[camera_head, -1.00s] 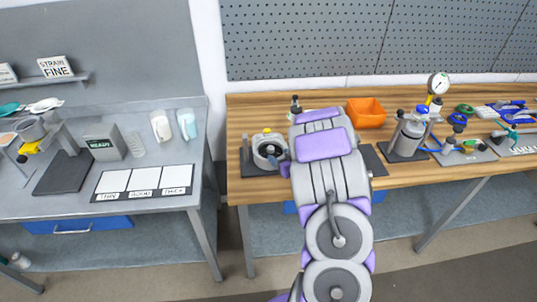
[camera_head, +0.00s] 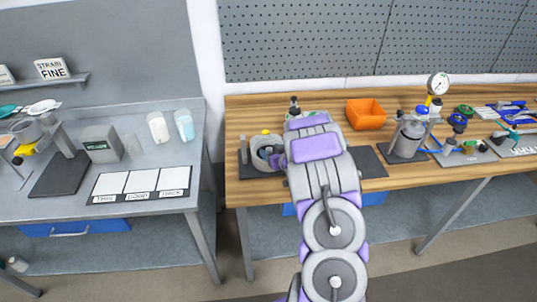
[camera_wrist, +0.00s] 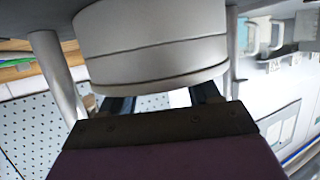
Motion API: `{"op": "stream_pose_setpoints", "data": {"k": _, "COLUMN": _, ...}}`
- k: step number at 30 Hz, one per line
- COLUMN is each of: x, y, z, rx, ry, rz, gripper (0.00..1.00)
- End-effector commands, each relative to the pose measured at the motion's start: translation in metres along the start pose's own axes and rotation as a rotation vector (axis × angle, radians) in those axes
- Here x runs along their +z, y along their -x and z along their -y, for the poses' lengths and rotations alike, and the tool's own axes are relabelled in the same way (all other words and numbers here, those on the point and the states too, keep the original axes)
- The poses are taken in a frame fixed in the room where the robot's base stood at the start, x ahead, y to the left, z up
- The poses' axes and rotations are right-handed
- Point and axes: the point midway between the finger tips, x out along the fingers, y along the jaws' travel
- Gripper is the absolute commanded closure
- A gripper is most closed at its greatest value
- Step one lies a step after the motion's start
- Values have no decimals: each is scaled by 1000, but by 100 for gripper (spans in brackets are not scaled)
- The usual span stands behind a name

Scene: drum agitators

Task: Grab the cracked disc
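I cannot make out a cracked disc in either view. My gripper (camera_head: 277,159) is at the pale round vessel (camera_head: 259,143) on the left end of the wooden bench, partly hidden by my arm. In the wrist view, my gripper (camera_wrist: 163,99) has two dark fingers set apart with a gap between them, so it is open. A large pale grey cylinder (camera_wrist: 150,42) fills the upper middle there and covers the fingertips. I cannot tell whether the fingers touch anything.
Grey posts (camera_wrist: 56,78) flank the cylinder closely. A dark mat (camera_head: 369,162) lies right of my arm, and an orange bin (camera_head: 366,113) stands behind it. A metal canister (camera_head: 407,138) with a gauge (camera_head: 438,83) stands further right. The grey table (camera_head: 80,215) is at left.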

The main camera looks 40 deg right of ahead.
Motion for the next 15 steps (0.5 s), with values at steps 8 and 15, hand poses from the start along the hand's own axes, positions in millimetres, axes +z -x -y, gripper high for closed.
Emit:
{"op": "stream_pose_setpoints", "data": {"k": 8, "x": 0, "y": 0, "z": 2, "rx": 0, "ry": 2, "rz": 0, "gripper": 65}}
{"op": "stream_pose_setpoints", "data": {"k": 15, "x": -1, "y": 1, "z": 2, "rx": 1, "ry": 3, "rz": 0, "gripper": 88}}
